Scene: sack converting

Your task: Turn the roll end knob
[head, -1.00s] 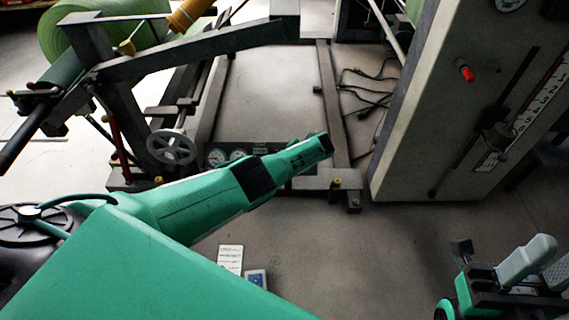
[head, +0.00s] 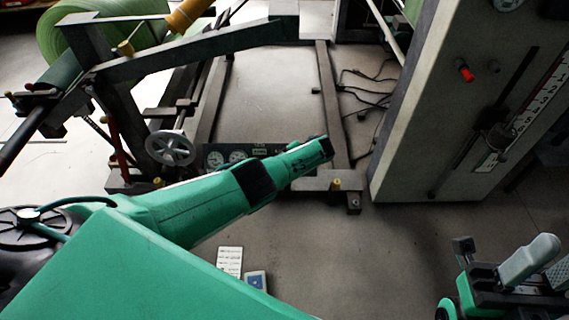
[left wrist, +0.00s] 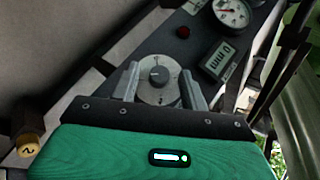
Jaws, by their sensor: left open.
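A round silver knob (left wrist: 158,78) with a dark centre and a white pointer mark sits on a dark panel in the left wrist view. My left gripper (left wrist: 160,69) is open, with one grey finger on each side of the knob. I cannot tell whether either finger touches it. In the head view my left arm (head: 190,212) reaches in from the left to the frame; its fingers and the knob cannot be made out there. My right gripper (head: 513,268) appears at the lower right, away from the frame; its jaw opening is unclear.
The panel carries round gauges (head: 237,156), a red button (left wrist: 183,32) and a digital display (left wrist: 217,59). A handwheel (head: 170,148) stands left of the arm. A tall grey cabinet (head: 425,130) rises at the right, with cables (head: 365,93) behind. The floor in front is mostly clear.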

